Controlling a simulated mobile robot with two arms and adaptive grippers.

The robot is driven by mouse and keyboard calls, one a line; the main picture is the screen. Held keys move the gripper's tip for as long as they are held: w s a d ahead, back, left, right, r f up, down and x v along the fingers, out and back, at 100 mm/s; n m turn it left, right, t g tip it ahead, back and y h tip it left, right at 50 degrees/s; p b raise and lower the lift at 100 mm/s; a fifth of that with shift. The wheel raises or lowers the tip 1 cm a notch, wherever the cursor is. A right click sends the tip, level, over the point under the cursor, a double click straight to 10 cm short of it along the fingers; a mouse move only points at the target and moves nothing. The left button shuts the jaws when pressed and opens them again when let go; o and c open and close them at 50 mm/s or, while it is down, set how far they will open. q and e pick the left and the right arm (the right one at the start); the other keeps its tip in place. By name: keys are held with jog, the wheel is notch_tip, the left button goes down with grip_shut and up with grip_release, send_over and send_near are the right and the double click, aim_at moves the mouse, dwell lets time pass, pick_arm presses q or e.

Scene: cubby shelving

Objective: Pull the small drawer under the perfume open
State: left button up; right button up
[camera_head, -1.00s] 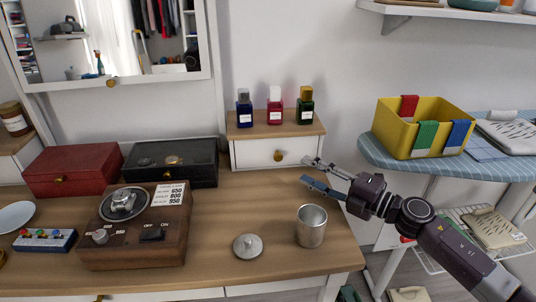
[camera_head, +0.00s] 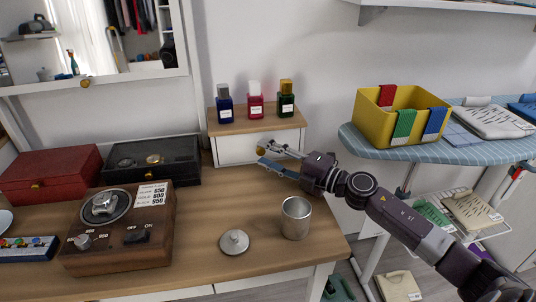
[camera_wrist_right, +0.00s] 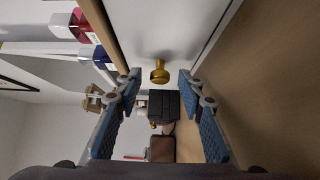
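The small white drawer (camera_head: 232,149) sits under a wooden ledge on the table. Three perfume bottles stand on the ledge: blue (camera_head: 224,104), red (camera_head: 255,101) and green (camera_head: 286,100). The drawer's brass knob (camera_wrist_right: 160,73) shows in the right wrist view, ahead of and between the spread fingers. My right gripper (camera_head: 268,158) is open in front of the drawer; it also shows in the right wrist view (camera_wrist_right: 158,90). In the head view its fingers are close to the knob, which they partly hide. The drawer looks closed. My left gripper is not in view.
A metal cup (camera_head: 296,218) and a round lid (camera_head: 234,242) stand on the table below my right gripper. A wooden scale-like box (camera_head: 120,255), a black case (camera_head: 190,172) and a red box (camera_head: 55,175) are at left. A yellow bin (camera_head: 372,118) stands at right.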

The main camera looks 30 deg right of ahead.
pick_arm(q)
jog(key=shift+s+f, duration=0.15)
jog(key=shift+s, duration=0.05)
pick_arm(e)
jog(key=c, duration=0.9)
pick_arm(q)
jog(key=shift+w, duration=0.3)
pick_arm(e)
grip_shut()
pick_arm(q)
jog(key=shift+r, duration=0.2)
